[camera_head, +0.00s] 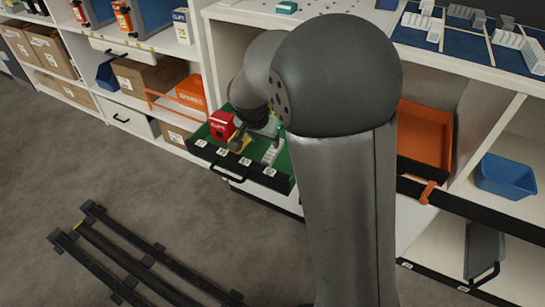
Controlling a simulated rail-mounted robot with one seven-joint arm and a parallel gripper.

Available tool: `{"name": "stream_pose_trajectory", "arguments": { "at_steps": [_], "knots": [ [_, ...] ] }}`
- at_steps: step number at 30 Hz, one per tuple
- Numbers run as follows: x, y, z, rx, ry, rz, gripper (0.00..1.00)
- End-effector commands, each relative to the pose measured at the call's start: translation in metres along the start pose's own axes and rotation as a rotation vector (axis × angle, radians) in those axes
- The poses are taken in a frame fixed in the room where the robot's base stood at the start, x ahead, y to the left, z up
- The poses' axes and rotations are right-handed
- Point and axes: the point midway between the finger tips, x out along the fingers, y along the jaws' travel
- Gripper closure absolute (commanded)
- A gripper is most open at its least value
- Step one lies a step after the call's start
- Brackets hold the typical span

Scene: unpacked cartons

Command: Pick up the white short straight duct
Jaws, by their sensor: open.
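A white slotted piece that looks like a short straight duct (272,153) lies at the right side of a pulled-out green-lined drawer (277,184). My gripper (247,137) is low over the drawer, to the left of that white piece. It is open, but small in the view and partly covered by my own arm, so I cannot tell whether anything is between its fingers. More white slotted ducts (425,25) lie on a blue divided surface at the top right, with another group (510,42) near its right edge.
A red box (222,125) stands at the left of the drawer, beside something yellow. An orange bin (424,138) and a blue bin (505,176) sit on shelves to the right. Cardboard boxes (145,74) fill shelves at the left. The left foreground floor holds dark rails.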

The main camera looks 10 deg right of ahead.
Motion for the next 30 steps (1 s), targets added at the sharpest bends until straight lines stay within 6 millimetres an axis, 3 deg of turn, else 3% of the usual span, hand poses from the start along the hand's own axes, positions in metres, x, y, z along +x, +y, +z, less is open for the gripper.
{"name": "stream_pose_trajectory", "arguments": {
  "at_steps": [3,14,22,30],
  "knots": [
    [0.026,0.001,0.001,0.001,-0.001,0.002,0.49],
    [0.05,0.001,-0.003,0.002,0.0,0.0,0.49],
    [0.089,0.002,-0.012,0.0,-0.001,0.001,0.49],
    [0.094,0.001,-0.013,0.0,-0.001,-0.001,0.49]
  ]
}}
